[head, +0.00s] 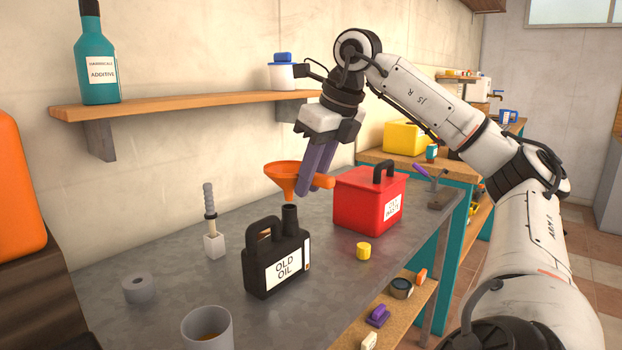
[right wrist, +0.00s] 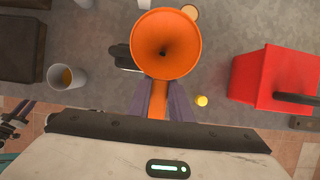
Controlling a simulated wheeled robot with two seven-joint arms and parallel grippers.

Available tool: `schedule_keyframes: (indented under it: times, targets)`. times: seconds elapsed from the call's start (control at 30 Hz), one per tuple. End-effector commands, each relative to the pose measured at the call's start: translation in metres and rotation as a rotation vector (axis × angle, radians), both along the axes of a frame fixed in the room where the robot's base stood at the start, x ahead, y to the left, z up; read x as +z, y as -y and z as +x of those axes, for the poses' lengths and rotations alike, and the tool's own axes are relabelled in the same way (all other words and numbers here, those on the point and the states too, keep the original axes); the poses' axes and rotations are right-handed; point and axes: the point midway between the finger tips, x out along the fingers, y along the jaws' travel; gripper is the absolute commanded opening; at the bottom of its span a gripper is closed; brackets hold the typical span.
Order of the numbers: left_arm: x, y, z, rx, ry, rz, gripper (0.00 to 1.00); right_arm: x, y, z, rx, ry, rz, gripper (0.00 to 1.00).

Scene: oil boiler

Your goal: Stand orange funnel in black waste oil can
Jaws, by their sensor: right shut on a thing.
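The orange funnel (head: 286,177) is held above the black can labelled OLD OIL (head: 276,262). My right gripper (head: 308,188) is shut on the funnel's handle. The funnel's cone opens upward, and its lower end is close over the can's dark neck (head: 290,217); I cannot tell whether the tip is inside. In the right wrist view the funnel (right wrist: 166,44) sits beyond the purple fingers (right wrist: 158,103) and hides most of the can (right wrist: 125,58).
A red box (head: 368,200) stands right of the can, with a small yellow cap (head: 363,251) before it. A grey cup (head: 208,328), a grey roll (head: 139,289) and a brush-like tool (head: 213,240) are on the bench's left. A shelf (head: 180,106) runs above.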

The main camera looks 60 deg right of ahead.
Motion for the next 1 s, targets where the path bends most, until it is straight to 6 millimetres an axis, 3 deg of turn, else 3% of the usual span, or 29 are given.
schedule_keyframes:
  times: [0.33,1.0]
  targets:
    - [-0.001,0.0,0.001,-0.002,0.004,0.001,0.31,-0.002,0.0,0.0,-0.001,0.0,-0.001,0.0]
    - [-0.021,0.0,0.001,0.0,0.003,-0.001,0.31,-0.022,0.0,0.0,-0.001,0.0,-0.001,0.0]
